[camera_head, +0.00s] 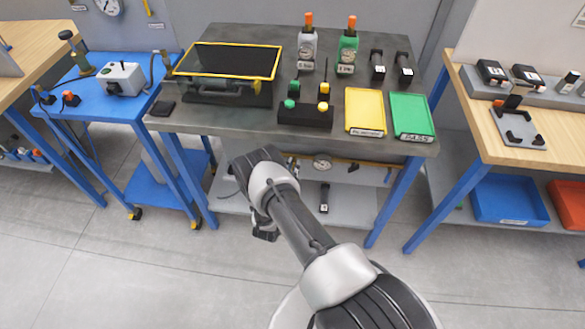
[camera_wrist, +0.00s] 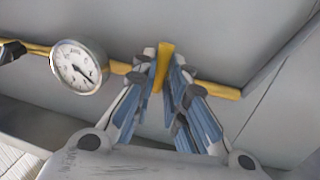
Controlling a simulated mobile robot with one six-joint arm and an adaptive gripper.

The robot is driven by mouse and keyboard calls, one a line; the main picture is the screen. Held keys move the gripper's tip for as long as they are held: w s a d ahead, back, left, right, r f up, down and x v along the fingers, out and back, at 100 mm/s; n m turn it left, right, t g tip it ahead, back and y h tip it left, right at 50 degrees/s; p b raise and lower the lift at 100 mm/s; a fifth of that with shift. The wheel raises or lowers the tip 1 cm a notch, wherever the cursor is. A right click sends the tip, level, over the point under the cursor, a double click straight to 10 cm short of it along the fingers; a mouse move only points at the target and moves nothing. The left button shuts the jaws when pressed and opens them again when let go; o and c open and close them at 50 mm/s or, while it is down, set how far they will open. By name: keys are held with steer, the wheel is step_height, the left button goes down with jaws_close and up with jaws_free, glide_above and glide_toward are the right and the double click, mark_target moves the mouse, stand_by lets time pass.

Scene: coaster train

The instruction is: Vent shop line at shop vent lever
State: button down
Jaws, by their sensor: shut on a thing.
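A yellow lever (camera_wrist: 164,58) stands across the yellow pipe (camera_wrist: 222,91) in the wrist view, roughly at right angles to it. I take it to be the shop vent lever; I see no label on it. My gripper (camera_wrist: 163,68) is shut on the lever, with one finger on each side. A round white gauge (camera_wrist: 78,68) with a dark needle sits on the pipe to the left. In the head view the gauge (camera_head: 322,163) shows under the grey workbench's front edge. There, my arm hides the lever and my fingertips.
The grey workbench (camera_head: 225,120) stands above the pipe, with yellow and green trays and bottles on top. Its blue legs (camera_head: 393,205) flank the space below, over a lower shelf (camera_head: 345,212). A blue cart (camera_head: 105,105) stands left, a wooden bench (camera_head: 505,150) right.

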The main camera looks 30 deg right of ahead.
steer(key=m+p, duration=0.1)
steer(key=m, duration=0.2)
steer(key=shift+a+r+m+g+y, duration=0.1)
steer(key=shift+m+g+y, duration=0.2)
steer(key=shift+m, duration=0.1)
steer(key=shift+a+r+m+t+y+p, duration=0.15)
steer(key=shift+m+y+p, duration=0.4)
steer(key=shift+m, duration=1.25)
steer(key=shift+a+r+m+t+y+p, duration=0.1)
steer(key=shift+r+m+y+p, duration=0.3)
steer(key=shift+m, duration=1.4)
steer(key=shift+a+r+m+t+y+p, duration=0.15)
steer(key=shift+m+y+p, duration=0.5)
steer(key=shift+m, duration=1.15)
steer(key=shift+f, duration=0.1)
steer(key=c, duration=1.8)
jaws_free()
steer(key=shift+w, duration=0.1)
steer(key=shift+o, duration=0.7)
steer(key=shift+w, duration=0.1)
steer(key=shift+r, duration=0.2)
